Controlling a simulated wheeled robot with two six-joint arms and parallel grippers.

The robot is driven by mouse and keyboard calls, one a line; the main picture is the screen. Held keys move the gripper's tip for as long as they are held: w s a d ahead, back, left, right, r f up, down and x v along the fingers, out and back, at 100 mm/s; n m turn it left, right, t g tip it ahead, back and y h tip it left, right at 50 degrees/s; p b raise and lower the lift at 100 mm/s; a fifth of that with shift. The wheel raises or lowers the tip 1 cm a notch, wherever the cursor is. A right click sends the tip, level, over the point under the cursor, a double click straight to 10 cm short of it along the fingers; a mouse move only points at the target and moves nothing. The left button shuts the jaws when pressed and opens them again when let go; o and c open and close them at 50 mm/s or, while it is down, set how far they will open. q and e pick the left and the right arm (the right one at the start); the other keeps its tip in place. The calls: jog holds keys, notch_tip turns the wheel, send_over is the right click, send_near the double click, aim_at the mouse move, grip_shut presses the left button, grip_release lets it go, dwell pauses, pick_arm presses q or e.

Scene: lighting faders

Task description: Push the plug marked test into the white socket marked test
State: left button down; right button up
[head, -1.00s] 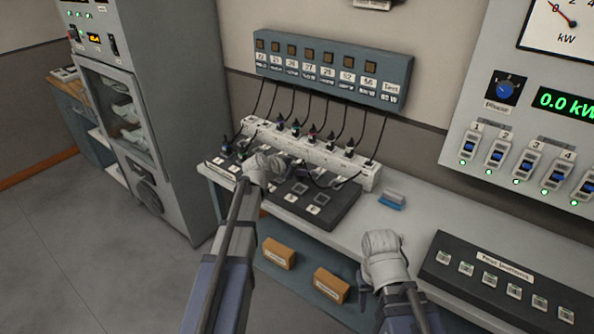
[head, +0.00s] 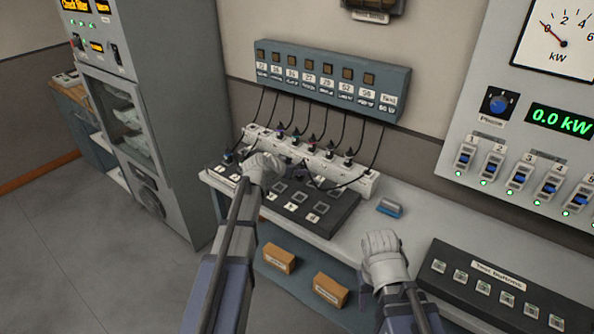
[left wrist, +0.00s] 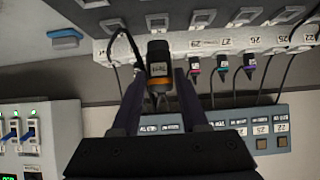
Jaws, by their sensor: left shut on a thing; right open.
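The plug marked test (left wrist: 158,66) is dark with an orange band and a "Test" label in the left wrist view. My left gripper (left wrist: 157,82) is shut on it, one finger on each side. In the head view my left gripper (head: 268,165) is over the dark panel in front of the white socket strip (head: 318,157) and hides the plug. The strip also shows behind the plug in the left wrist view (left wrist: 208,42). I cannot make out which socket is marked test. My right gripper (head: 382,246) is open and empty at the bench's front edge.
A blue-grey box (head: 330,75) with labels and hanging cords is above the strip. Several other plugs stand along the strip. A blue block (head: 389,207) lies on the bench. A black panel of test buttons (head: 480,285) is at the right.

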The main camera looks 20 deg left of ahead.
pick_arm(q)
notch_tip(320, 180, up, 4)
jog(key=p, duration=0.3)
jog(key=shift+r+p, duration=0.1)
jog(key=shift+p, duration=0.2)
jog(key=w+d, duration=0.7)
jog(key=d, duration=0.4)
jog(key=w+d, duration=0.8)
jog(key=d, duration=0.3)
jog(key=shift+w, duration=0.15)
dwell(0.8)
jog(key=shift+d+f, duration=0.1)
jog(key=shift+f, duration=0.1)
jog(key=shift+f+b, duration=2.1)
jog(key=shift+b, duration=0.2)
jog(key=shift+f, duration=0.3)
jog(key=shift+f+b, duration=0.8)
jog(key=shift+b, duration=0.25)
jog(key=shift+f+b, duration=0.45)
